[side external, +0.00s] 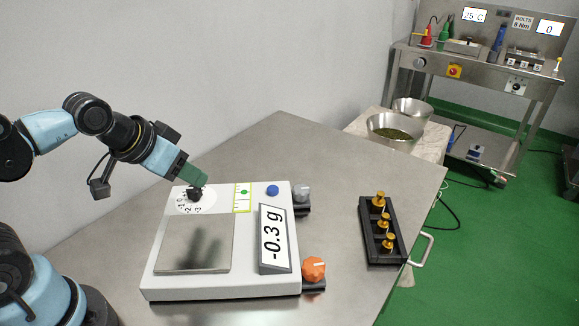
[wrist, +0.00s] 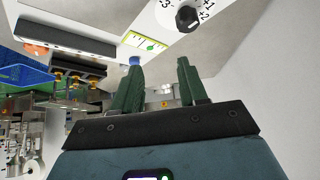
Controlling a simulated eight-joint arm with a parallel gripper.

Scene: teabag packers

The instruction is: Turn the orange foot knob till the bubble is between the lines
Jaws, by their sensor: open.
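The orange foot knob (side external: 313,268) sits at the front right corner of the white scale (side external: 220,290), with a pale line on its face. The bubble level (side external: 243,198) is a yellow-edged window on the scale's back part, with a green bubble; it also shows in the wrist view (wrist: 145,41). The bubble's place against the lines is too small to tell. My gripper (side external: 203,181) is over the back left of the scale, by the black dial knob (side external: 194,194), far from the orange knob. Its green fingers are apart and empty in the wrist view (wrist: 160,64).
A grey knob (side external: 303,192) is at the scale's back right, and a blue button (side external: 272,190) is nearby. A black rack (side external: 365,225) of gold-topped pieces is to the right. The table between is clear.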

